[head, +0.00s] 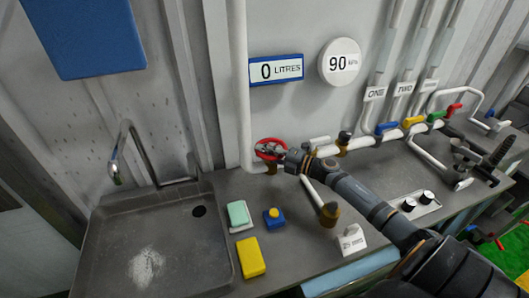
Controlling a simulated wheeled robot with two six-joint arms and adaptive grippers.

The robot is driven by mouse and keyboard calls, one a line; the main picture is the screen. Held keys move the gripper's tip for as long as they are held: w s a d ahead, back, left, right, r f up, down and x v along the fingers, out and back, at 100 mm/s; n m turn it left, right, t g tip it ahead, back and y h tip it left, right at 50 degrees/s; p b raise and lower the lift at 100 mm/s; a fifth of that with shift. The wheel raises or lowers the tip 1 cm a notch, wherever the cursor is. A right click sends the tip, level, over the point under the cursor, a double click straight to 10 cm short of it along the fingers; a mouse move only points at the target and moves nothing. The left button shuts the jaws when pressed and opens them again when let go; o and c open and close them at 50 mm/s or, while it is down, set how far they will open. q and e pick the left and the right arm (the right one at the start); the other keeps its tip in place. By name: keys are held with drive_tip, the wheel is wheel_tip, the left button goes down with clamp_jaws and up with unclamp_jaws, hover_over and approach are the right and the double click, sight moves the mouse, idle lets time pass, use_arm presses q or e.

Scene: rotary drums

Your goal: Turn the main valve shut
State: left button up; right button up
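The main valve appears to be the red round handwheel (270,142) on the white pipe above the counter, right of the sink. My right gripper (272,150) is at this wheel, with its fingertips over the wheel's lower right part. The fingers are small and overlap the wheel, so I cannot tell whether they are closed on its rim. My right arm comes in from the lower right across the counter. My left gripper is not in view.
A metal sink (100,240) with a tap (122,150) is at left. A green sponge (238,213), a yellow block (250,257) and a blue-yellow button (273,216) lie on the counter. Blue (386,128), yellow (413,121) and green (436,116) valve handles line the pipe at right.

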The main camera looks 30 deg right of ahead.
clamp_jaws()
